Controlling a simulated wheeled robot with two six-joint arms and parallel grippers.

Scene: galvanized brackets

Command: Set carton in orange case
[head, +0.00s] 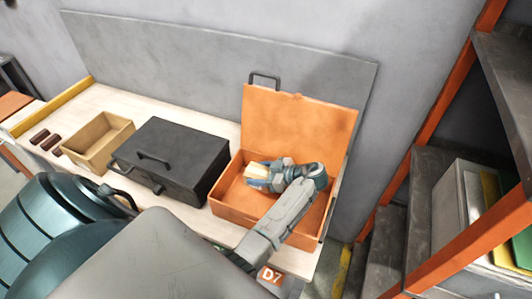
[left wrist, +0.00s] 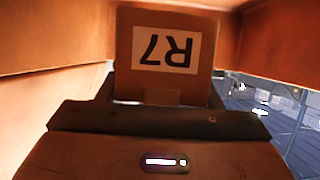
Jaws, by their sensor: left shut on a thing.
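The orange case (head: 227,213) stands open on the bench, its lid (head: 297,122) raised at the back. My left gripper (head: 267,175) is inside the outline of the case and shut on the carton (head: 256,170), a small pale box. In the left wrist view the carton (left wrist: 165,80) shows a white label reading R7, upside down, between the dark fingers. Orange walls surround it there. I cannot tell whether the carton touches the case floor. My right gripper is not in view.
A closed black case (head: 180,155) stands just left of the orange case. Further left are an open tan box (head: 98,142) and small dark brown items (head: 45,139). A grey panel (head: 215,52) rises behind the bench. An orange-framed rack (head: 440,120) stands at right.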

